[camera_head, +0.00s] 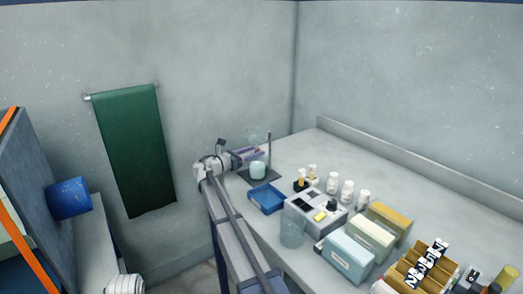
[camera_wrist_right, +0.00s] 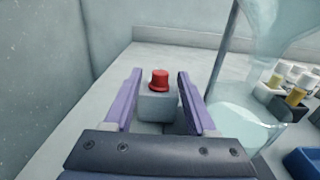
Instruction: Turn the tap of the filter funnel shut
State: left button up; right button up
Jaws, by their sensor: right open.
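The filter funnel (camera_head: 257,134) is clear glass and stands on a thin rod (camera_head: 269,143) above a pale beaker (camera_head: 258,170) at the counter's far end. In the right wrist view the glass funnel (camera_wrist_right: 283,30) is at upper right, with the beaker (camera_wrist_right: 238,127) below. My right gripper (camera_head: 256,152) is beside the funnel stand. In its wrist view, its purple fingers (camera_wrist_right: 158,85) are open and apart. A red knob (camera_wrist_right: 159,79) on a grey block (camera_wrist_right: 158,104) shows between them, with gaps on both sides. I cannot tell whether it is the funnel's tap. My left gripper is out of view.
A blue tray (camera_head: 266,199) is in front of the stand. A grey instrument (camera_head: 316,212), a clear beaker (camera_head: 292,234), several white bottles (camera_head: 347,191) and boxes (camera_head: 348,257) crowd the counter to the right. A green cloth (camera_head: 136,150) hangs on the wall at left.

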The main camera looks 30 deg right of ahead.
jog(key=shift+s+a, duration=0.15)
jog(key=shift+a, duration=1.25)
jog(key=a, duration=0.5)
jog(key=shift+s+r+p, duration=0.2)
jog(key=shift+r+p, duration=0.15)
jog(key=shift+w+d, duration=0.2)
jog(key=shift+d, duration=1.85)
jog(key=shift+w+d, duration=0.15)
jog(key=shift+d, duration=1.85)
grip_shut()
